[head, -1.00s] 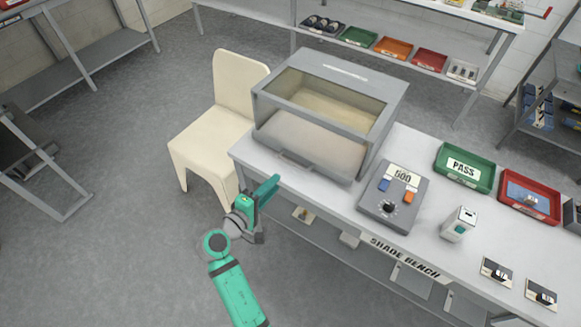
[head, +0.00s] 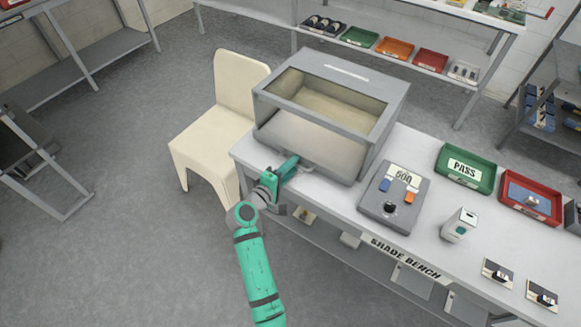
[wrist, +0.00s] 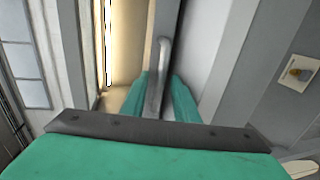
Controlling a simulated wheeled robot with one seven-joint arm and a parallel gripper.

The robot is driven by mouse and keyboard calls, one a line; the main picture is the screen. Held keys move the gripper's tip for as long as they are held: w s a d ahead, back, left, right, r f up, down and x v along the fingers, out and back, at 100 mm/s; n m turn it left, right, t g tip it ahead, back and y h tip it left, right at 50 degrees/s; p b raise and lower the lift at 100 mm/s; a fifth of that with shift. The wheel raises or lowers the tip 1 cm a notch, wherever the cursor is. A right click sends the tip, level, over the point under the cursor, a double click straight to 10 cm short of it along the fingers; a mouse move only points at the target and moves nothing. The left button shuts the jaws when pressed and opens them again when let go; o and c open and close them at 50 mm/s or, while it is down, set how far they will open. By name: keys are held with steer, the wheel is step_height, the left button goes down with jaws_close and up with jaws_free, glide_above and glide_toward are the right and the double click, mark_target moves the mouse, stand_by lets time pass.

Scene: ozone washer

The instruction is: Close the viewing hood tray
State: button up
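The viewing hood (head: 338,75) is a grey box with a glazed window, standing on the bench. Its tray (head: 305,142) shows low at the front, with a grey bar handle (head: 318,171) on its front edge. In the wrist view the handle (wrist: 159,75) stands between the two teal fingers. My gripper (head: 291,166) is at the left part of the handle in the head view. In the wrist view my gripper (wrist: 158,95) looks open, with a finger on each side of the bar and a gap visible. How far out the tray is, I cannot tell exactly.
A cream chair (head: 222,115) stands close on the left of the bench (head: 400,225).

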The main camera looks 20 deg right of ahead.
steer(key=shift+s+d, duration=0.15)
jaws_close()
steer(key=shift+r+x, duration=0.2)
steer(key=shift+x, duration=0.7)
steer(key=shift+r+x, duration=0.2)
steer(key=shift+x, duration=0.65)
jaws_free()
steer(key=v, duration=1)
steer(key=shift+a, duration=0.35)
